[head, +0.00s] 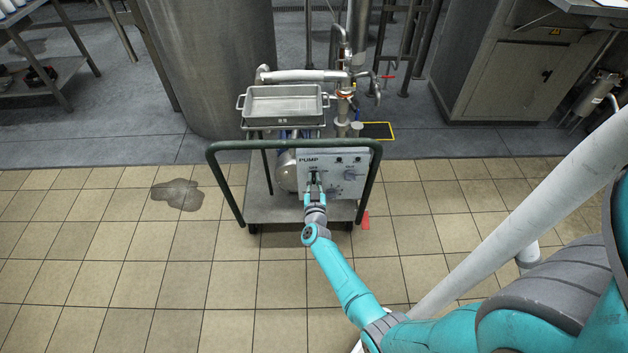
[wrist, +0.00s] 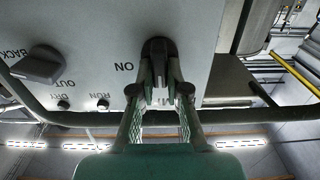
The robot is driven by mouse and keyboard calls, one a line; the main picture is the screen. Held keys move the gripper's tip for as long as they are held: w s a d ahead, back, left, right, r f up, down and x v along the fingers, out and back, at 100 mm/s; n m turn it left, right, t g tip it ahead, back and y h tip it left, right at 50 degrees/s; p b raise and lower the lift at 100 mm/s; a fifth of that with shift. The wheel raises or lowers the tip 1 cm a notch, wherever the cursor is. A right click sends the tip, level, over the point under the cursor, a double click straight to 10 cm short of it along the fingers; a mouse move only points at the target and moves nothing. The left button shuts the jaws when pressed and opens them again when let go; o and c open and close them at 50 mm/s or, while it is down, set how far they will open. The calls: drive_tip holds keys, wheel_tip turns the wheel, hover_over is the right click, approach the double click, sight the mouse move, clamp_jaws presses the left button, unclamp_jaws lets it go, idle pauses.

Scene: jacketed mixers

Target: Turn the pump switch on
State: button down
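The pump switch (wrist: 160,50) is a dark, rounded handle on the light grey control panel (head: 345,160) of the cart. The word ON is printed beside it in the wrist view, where the lettering appears upside down. My gripper (head: 314,178) reaches the panel below the PUMP label in the head view. In the wrist view my gripper (wrist: 160,78) has its two fingertips close together on either side of the switch handle, and they appear closed on it. The fingertips hide part of the handle.
A second dark knob (wrist: 38,65), marked BACK and OUT, sits on the same panel near the DRY and RUN lamps. The cart's green rail (head: 230,190) frames the panel. A puddle (head: 178,194) lies on the tiles at left; the floor in front is clear.

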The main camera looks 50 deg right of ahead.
drive_tip(key=shift+m, duration=0.3)
drive_tip(key=m, duration=1.3)
drive_tip(key=shift+s+d+f, duration=0.35)
drive_tip(key=shift+s, duration=0.05)
drive_tip(key=shift+m, duration=0.3)
drive_tip(key=c, duration=1.2)
unclamp_jaws()
drive_tip(key=shift+o, duration=0.2)
drive_tip(key=v, duration=1.2)
